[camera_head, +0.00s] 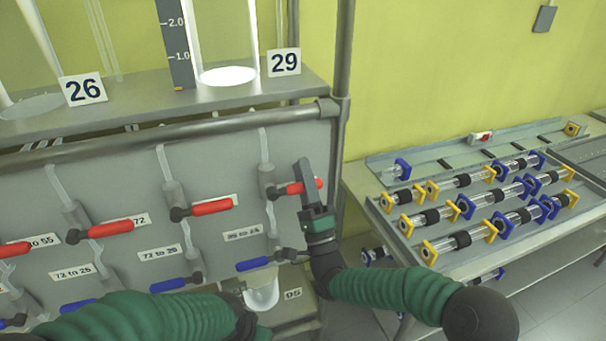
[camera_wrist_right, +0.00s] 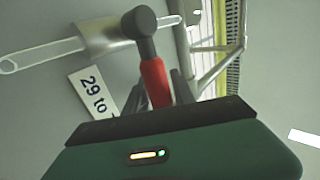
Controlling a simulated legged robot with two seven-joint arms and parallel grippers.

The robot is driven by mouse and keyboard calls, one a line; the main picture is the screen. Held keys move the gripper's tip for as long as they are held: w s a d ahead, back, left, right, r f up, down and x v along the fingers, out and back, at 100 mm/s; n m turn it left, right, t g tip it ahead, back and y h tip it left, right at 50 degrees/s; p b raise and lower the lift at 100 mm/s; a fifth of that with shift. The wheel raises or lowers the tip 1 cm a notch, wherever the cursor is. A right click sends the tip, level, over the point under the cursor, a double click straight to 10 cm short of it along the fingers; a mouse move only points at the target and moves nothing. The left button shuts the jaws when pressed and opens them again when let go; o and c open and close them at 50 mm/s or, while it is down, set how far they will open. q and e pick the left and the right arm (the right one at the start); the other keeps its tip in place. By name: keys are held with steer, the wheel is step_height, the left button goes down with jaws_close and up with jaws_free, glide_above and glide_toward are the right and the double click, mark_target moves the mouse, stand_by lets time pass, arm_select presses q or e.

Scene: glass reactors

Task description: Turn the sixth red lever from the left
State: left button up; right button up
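A row of red levers runs along the grey panel in the head view. The rightmost red lever (camera_head: 291,188) has my right gripper (camera_head: 304,172) across it, with red showing on both sides of the finger. In the right wrist view this red lever (camera_wrist_right: 156,82) hangs from a dark pivot, with dark fingers of my right gripper (camera_wrist_right: 162,90) close on either side. Whether they press on it cannot be told. Other red levers (camera_head: 205,208) sit to the left, one near the 72 label (camera_head: 105,230). My left arm reaches in at the bottom; its gripper does not show.
Blue levers (camera_head: 252,265) line the panel below the red ones. A metal rail (camera_head: 230,122) and an upright post (camera_head: 340,130) border the panel. A side table (camera_head: 360,185) at right holds glass tubes with blue and yellow end pieces. A label (camera_wrist_right: 93,97) is beside the lever.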

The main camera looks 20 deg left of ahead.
steer(key=shift+a+f, duration=0.1)
steer(key=shift+a, duration=0.05)
steer(key=b+v, duration=0.1)
steer(key=v, duration=1.6)
steer(key=shift+w+f, duration=0.1)
